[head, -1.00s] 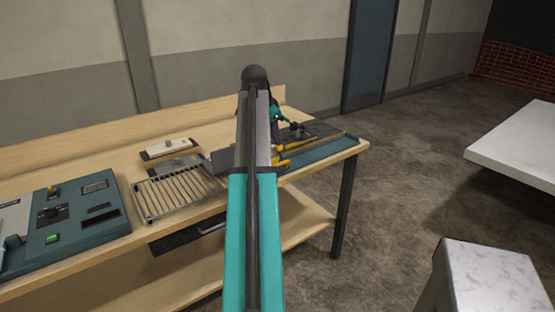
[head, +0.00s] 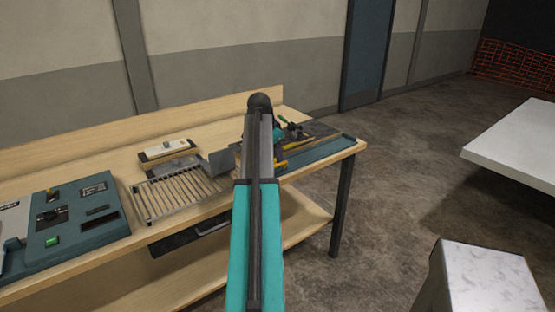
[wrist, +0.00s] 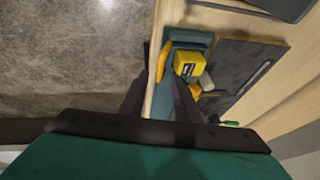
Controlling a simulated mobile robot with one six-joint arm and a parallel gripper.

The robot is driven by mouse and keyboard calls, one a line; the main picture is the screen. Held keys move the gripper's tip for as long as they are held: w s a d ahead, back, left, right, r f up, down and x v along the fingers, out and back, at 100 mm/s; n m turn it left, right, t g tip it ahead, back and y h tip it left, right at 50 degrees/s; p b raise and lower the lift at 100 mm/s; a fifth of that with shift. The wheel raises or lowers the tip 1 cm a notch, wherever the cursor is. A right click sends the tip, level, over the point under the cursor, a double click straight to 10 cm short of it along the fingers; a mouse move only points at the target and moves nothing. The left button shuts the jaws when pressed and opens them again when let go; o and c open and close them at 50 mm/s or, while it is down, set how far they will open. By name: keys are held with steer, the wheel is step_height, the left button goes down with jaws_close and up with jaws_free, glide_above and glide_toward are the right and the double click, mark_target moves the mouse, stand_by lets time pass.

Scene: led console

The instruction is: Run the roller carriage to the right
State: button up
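A teal rail or tray (head: 322,153) runs along the front right of the bench, with yellow parts (head: 281,163) at its left end, partly behind my arm. In the wrist view, a yellow block (wrist: 188,63) sits at the teal strip (wrist: 190,37), with a curved yellow piece (wrist: 163,60) beside it. The yellow block may be the roller carriage; I cannot tell for sure. My gripper (wrist: 153,88) has its two dark fingers apart, over the bench's front edge, near the curved yellow piece. I see nothing held. In the head view my arm hides the gripper.
A teal console (head: 75,215) stands at the left of the wooden bench (head: 100,155).

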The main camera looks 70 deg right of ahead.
mark_target(278, 165)
steer(key=shift+p+x, duration=0.35)
steer(key=shift+x, duration=1.95)
jaws_close()
